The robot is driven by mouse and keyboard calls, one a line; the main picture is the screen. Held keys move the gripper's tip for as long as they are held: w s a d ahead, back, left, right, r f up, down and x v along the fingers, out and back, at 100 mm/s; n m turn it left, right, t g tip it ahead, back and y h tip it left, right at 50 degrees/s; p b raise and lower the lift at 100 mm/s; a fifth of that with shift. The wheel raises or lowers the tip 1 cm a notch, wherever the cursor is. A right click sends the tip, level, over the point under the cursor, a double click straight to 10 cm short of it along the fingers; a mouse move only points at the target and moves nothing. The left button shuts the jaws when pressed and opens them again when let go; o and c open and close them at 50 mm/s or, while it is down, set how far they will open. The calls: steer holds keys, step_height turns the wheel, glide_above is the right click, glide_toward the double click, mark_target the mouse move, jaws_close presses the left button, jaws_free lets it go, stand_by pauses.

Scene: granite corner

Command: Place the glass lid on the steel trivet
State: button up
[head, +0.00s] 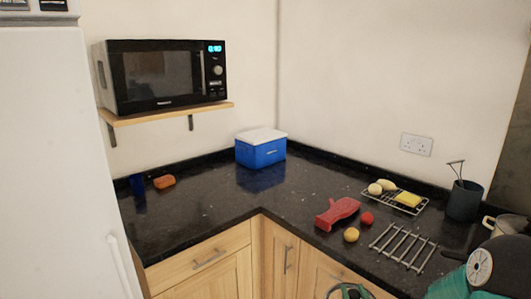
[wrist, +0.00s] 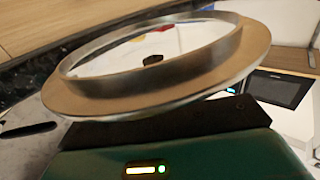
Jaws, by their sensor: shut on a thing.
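The steel trivet (head: 402,245), a rack of parallel metal bars, lies bare on the black counter at the front right in the head view. The glass lid (wrist: 245,62) fills the upper middle of the wrist view, tilted, with a broad ring, a metal band and a small dark knob. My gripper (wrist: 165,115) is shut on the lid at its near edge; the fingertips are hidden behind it. I cannot make out the lid in the head view. Green parts of my arm show at the bottom of that view, in front of the counter.
A red mitt-like object (head: 337,213), a red ball (head: 366,218) and a yellow ball (head: 351,234) lie left of the trivet. Behind it are a wire rack (head: 424,207) with food and a dark utensil pot (head: 464,200). A blue cooler (head: 261,153) stands in the corner. The middle counter is mostly clear.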

steer(key=w+a+f, duration=0.6)
steer(key=a+f, duration=0.2)
steer(key=a, duration=0.1)
steer(key=shift+w+a+f, duration=0.2)
steer(key=shift+w+f, duration=0.15)
steer(key=shift+w, duration=0.05)
steer(key=s+f, duration=0.4)
steer(key=f, duration=0.2)
steer(key=shift+s, duration=0.4)
steer(key=shift+a, duration=0.25)
